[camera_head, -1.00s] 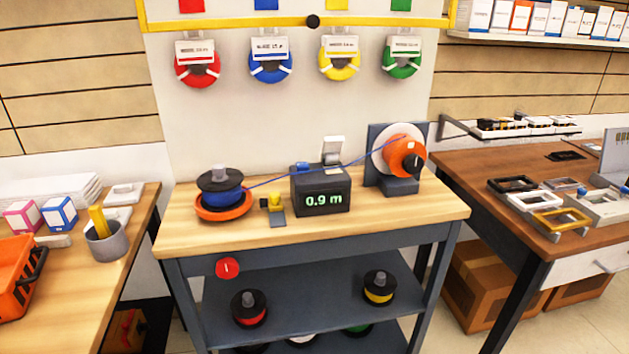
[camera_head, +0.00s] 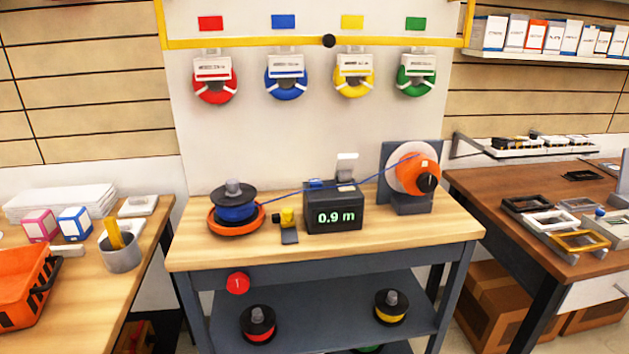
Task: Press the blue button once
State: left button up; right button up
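A dark box (camera_head: 334,212) with a green display reading "0.9 m" stands in the middle of the wooden workbench (camera_head: 400,240). A small blue patch (camera_head: 316,184) shows on its top left and may be the blue button; it is too small to be sure. A blue wire runs past the box from a blue spool (camera_head: 236,212) on an orange base to an orange-hubbed winder (camera_head: 414,174). Neither of my grippers is in view.
A yellow and black device (camera_head: 287,220) stands left of the box. A red knob (camera_head: 238,283) sits on the bench's front. Side tables hold an orange basket (camera_head: 25,290) at left and frames at right (camera_head: 580,241). Coloured coils hang on the wall panel behind.

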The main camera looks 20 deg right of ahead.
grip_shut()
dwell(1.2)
